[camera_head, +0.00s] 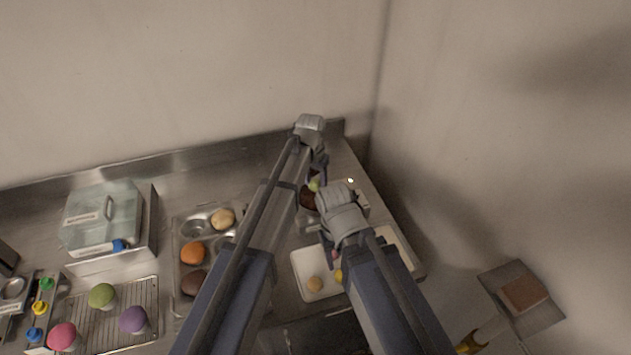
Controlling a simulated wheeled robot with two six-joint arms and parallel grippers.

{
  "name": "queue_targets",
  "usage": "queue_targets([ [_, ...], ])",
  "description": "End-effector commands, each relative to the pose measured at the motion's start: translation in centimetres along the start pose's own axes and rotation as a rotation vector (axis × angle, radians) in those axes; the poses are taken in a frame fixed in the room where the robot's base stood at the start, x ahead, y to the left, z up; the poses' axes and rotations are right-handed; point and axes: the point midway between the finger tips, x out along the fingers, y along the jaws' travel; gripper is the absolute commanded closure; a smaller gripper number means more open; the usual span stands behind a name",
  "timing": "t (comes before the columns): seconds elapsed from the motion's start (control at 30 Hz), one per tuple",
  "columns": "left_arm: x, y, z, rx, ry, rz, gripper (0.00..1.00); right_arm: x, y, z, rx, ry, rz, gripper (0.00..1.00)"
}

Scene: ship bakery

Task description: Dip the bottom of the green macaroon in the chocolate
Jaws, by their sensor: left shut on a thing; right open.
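A small green macaroon (314,185) shows under the fingertips of my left gripper (319,172), which is shut on it. A dark brown patch of chocolate (306,199) lies just below and left of the macaroon in the picture. I cannot tell whether the macaroon's bottom touches the chocolate. My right gripper (329,245) is open over the upper right part of a white tray (300,258). My arms hide much of the area around the chocolate and the tray.
The white tray holds a tan macaroon (314,284) and a partly hidden yellow one (339,275). At left are a muffin tin (181,226) with buns, a cooling rack (107,328) with coloured domed sweets, and a lidded glass box (98,219). Walls bound the counter behind and right.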

Motion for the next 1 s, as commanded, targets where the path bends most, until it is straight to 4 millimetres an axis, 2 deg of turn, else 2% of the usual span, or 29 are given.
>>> queue_targets([
  [0.03,-0.8,0.0,-0.1,0.000,0.000,0.000,0.73,-0.8,0.1,0.1,0.000,0.000,0.000,0.50],
  [0.43,-3.7,0.0,-0.5,0.000,0.000,0.000,0.73,-3.7,0.4,0.2,0.000,0.000,0.000,0.50],
  [1.0,-3.7,0.0,-0.4,0.000,0.000,0.000,0.73,-3.7,0.3,0.2,0.000,0.000,0.000,0.50],
])
